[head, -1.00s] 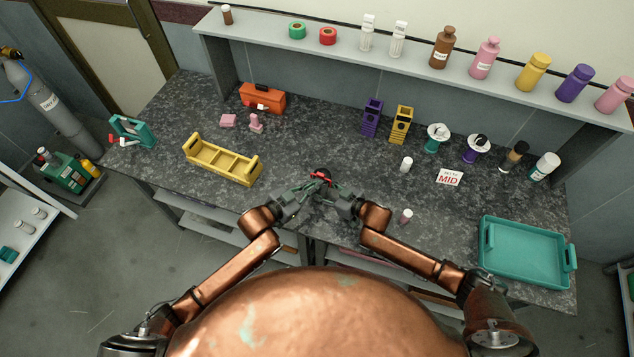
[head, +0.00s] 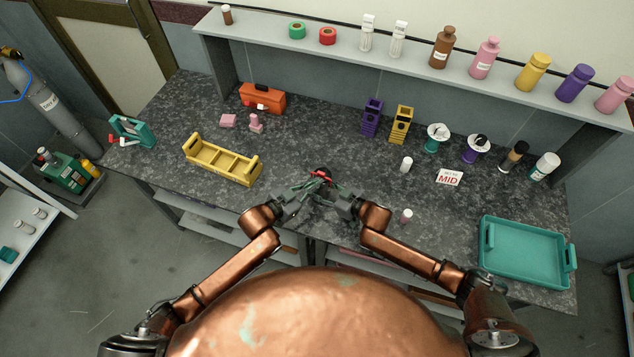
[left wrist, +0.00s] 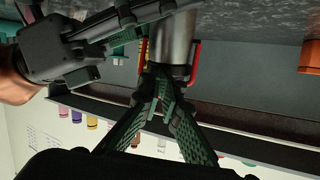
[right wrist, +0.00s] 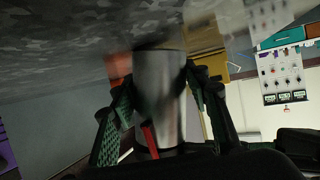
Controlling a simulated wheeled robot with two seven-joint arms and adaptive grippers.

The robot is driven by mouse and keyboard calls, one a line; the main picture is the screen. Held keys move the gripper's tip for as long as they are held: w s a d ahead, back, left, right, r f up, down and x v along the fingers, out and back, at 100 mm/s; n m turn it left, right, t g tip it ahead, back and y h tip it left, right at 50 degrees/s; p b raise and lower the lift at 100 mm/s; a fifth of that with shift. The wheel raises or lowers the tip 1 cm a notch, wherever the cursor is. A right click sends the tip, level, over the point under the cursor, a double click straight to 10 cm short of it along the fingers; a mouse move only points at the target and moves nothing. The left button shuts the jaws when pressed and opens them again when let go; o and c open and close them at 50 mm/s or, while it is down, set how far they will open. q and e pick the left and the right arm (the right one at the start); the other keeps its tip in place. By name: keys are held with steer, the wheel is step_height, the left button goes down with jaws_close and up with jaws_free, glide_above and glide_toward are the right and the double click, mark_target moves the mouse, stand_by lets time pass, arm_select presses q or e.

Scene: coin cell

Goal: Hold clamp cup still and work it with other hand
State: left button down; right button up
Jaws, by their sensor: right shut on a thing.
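The clamp cup (head: 323,172) stands on the dark bench in front of me, with red parts at its side. In the left wrist view it is a silver cylinder (left wrist: 172,40). In the right wrist view the cylinder (right wrist: 158,90) sits between the fingers of my right gripper (right wrist: 160,95), which is shut on it. My left gripper (left wrist: 160,82) is at the cup's end, beside a red bar (left wrist: 196,62). Its fingertips are close together; whether they pinch something is hidden. In the head view both grippers meet at the cup, mostly hiding it.
A yellow tray (head: 222,170) lies left of my arms. A teal tray (head: 525,285) is at the right edge. The bench behind the cup is clear.

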steer(key=shift+s+a+r, duration=0.15)
steer(key=shift+s+a, duration=0.15)
steer(key=shift+a, duration=0.15)
steer(key=shift+c, duration=0.6)
steer(key=shift+w+d, duration=0.15)
arm_select(q)
steer(key=s, duration=0.1)
steer(key=s+f, duration=0.1)
steer(key=s+a, duration=0.1)
steer(key=shift+s+f, duration=0.15)
steer(key=shift+f, duration=0.1)
arm_select(e)
steer(key=shift+c, duration=0.2)
steer(key=shift+d, duration=0.15)
arm_select(q)
steer(key=shift+s+a+f, duration=0.25)
steer(key=shift+s+f, duration=0.05)
steer(key=shift+s, duration=0.45)
steer(key=shift+s+a+f, duration=0.25)
steer(key=shift+s, duration=0.5)
steer(key=shift+s+a+f, duration=0.25)
steer(key=shift+s+f, duration=0.05)
steer(key=shift+s, duration=0.45)
arm_select(e)
steer(key=o, duration=1.4)
